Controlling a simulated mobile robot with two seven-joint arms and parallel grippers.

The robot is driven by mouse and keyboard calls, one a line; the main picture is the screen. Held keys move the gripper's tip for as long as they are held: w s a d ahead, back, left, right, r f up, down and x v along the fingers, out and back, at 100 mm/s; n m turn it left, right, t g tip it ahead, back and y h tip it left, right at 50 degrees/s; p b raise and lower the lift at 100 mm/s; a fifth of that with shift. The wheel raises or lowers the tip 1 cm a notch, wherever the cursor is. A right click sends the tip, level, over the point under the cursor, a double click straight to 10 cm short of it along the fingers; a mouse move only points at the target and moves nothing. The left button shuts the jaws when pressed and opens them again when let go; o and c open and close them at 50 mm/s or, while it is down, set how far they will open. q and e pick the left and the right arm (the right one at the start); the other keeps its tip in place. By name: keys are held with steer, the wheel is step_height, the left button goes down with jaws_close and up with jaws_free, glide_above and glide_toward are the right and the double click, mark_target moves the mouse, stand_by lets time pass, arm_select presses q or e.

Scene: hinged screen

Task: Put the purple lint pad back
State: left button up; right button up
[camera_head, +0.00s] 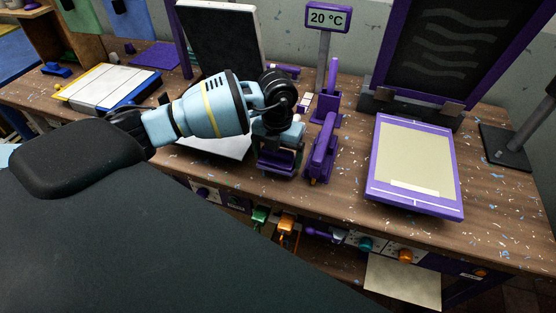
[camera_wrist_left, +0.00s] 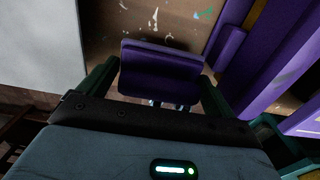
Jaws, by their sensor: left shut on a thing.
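The purple lint pad (camera_wrist_left: 160,72) is a block with a raised lip, held between the two dark green fingers of my left gripper (camera_wrist_left: 158,88) in the left wrist view. In the head view my left gripper (camera_head: 281,150) is low over the bench, and the purple pad (camera_head: 277,168) shows partly between its fingers. I cannot tell whether the pad touches the bench. A purple tool (camera_head: 321,152) stands just right of the gripper, close to it. My right gripper is not in view.
A purple stand with an upright handle (camera_head: 331,95) is behind the tool, near the 20 °C sign (camera_head: 327,18). A purple-framed platen (camera_head: 458,190) lies right, with a raised dark screen (camera_head: 440,45) behind. A pale board (camera_wrist_left: 38,45) lies left of the pad. The bench's front edge is near.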

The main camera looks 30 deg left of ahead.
mark_target(277, 161)
arm_select(q)
steer(key=shift+w+a+f, duration=0.15)
steer(key=shift+w+a, duration=0.15)
steer(key=shift+w, duration=0.15)
steer(key=shift+f, duration=1.6)
steer(key=shift+f, duration=0.1)
steer(key=o, duration=0.7)
steer(key=shift+f, duration=0.1)
step_height(277, 161, up, 12)
steer(key=shift+r, duration=0.25)
